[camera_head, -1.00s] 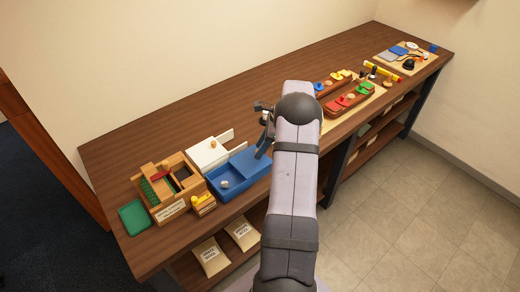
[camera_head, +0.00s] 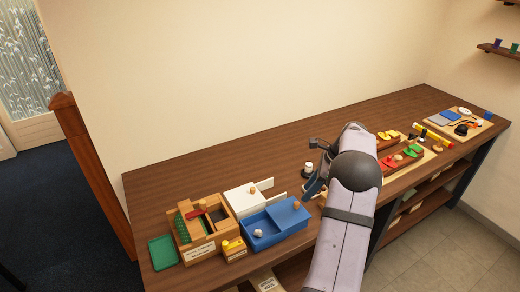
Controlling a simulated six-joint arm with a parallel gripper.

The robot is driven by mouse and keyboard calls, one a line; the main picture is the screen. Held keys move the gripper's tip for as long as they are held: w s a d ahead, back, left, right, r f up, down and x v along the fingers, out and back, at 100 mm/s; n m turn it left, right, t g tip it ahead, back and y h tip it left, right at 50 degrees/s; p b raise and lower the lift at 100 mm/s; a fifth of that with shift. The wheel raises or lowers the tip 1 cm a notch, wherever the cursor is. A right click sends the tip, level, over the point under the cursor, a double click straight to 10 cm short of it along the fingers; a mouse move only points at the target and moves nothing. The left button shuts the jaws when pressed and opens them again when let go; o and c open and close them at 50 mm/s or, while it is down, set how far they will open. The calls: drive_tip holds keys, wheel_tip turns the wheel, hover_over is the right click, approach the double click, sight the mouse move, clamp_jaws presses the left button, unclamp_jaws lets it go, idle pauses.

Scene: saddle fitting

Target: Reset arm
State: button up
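My arm rises from the bottom right and reaches over the middle of the bench (camera_head: 240,163). My gripper (camera_head: 310,186) shows as a small dark shape to the left of the arm's dark rounded joint, above the bench just right of the blue box. Its fingers are too small and partly hidden, so whether it is open or shut cannot be seen. A small white and black piece (camera_head: 308,169) stands close by it. The arm hides the bench's middle front part.
At the left are a green tray (camera_head: 163,252), a wooden sorting box (camera_head: 203,228), a white box (camera_head: 242,200) and a blue box (camera_head: 277,224). Right of the arm lie wooden blocks with coloured pieces (camera_head: 402,158) and a board of tools (camera_head: 460,124). The back strip is clear.

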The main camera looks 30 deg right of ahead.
drive_tip(key=s+a+r+n+g+h, duration=0.1)
drive_tip(key=s+a+n, duration=0.1)
drive_tip(key=a+n, duration=0.7)
drive_tip(key=s+a+r+n+g, duration=0.15)
drive_tip(key=a+n, duration=0.25)
drive_tip(key=a, duration=0.9)
drive_tip(key=s+a+f+n+h, duration=0.1)
drive_tip(key=s+a+n, duration=0.4)
drive_tip(key=s+n, duration=0.2)
drive_tip(key=s+a+f+n+h, duration=0.1)
drive_tip(key=s+a+f+n, duration=0.1)
drive_tip(key=s+a+n, duration=0.4)
drive_tip(key=s+n, duration=0.1)
drive_tip(key=s, duration=0.2)
drive_tip(key=shift+s+a+g, duration=0.25)
drive_tip(key=shift+g, duration=0.1)
wheel_tip(320, 180, down, 13)
drive_tip(key=b, duration=1.3)
drive_tip(key=shift+f, duration=0.15)
wheel_tip(320, 180, down, 4)
drive_tip(key=b, duration=0.4)
drive_tip(key=shift+f+b, duration=0.1)
drive_tip(key=shift+b, duration=0.2)
